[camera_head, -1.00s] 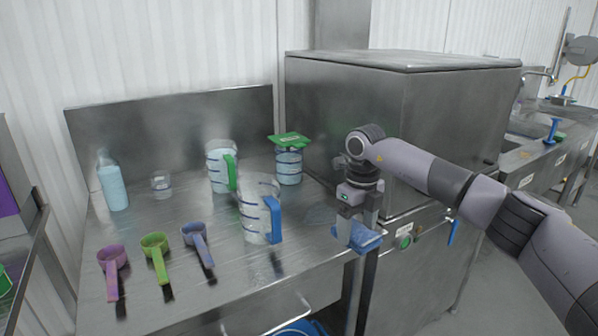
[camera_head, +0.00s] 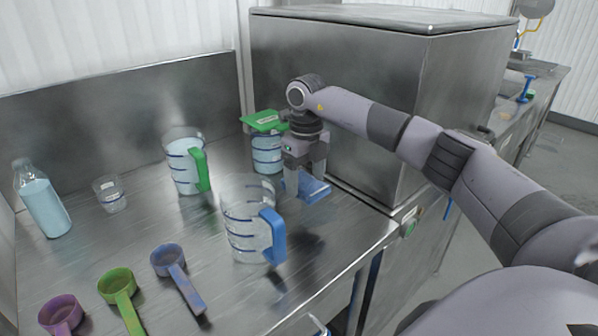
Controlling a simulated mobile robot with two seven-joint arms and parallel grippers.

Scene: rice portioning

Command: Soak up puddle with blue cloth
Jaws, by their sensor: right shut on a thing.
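My right gripper (camera_head: 305,180) points down and is shut on the blue cloth (camera_head: 315,191). The cloth is at the steel table's surface, toward its right side, between the blue-handled jug and the big steel cabinet. I cannot make out a clear puddle outline on the shiny table (camera_head: 150,236); the gripper and cloth may hide part of it. My left gripper is not in view.
A clear jug with a blue handle (camera_head: 248,228) stands just left of the cloth. A green-lidded jug (camera_head: 267,155) is close behind the gripper. A green-handled jug (camera_head: 184,168), a bottle (camera_head: 44,205) and several scoops (camera_head: 168,260) stand further left. The steel cabinet (camera_head: 360,100) is at right.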

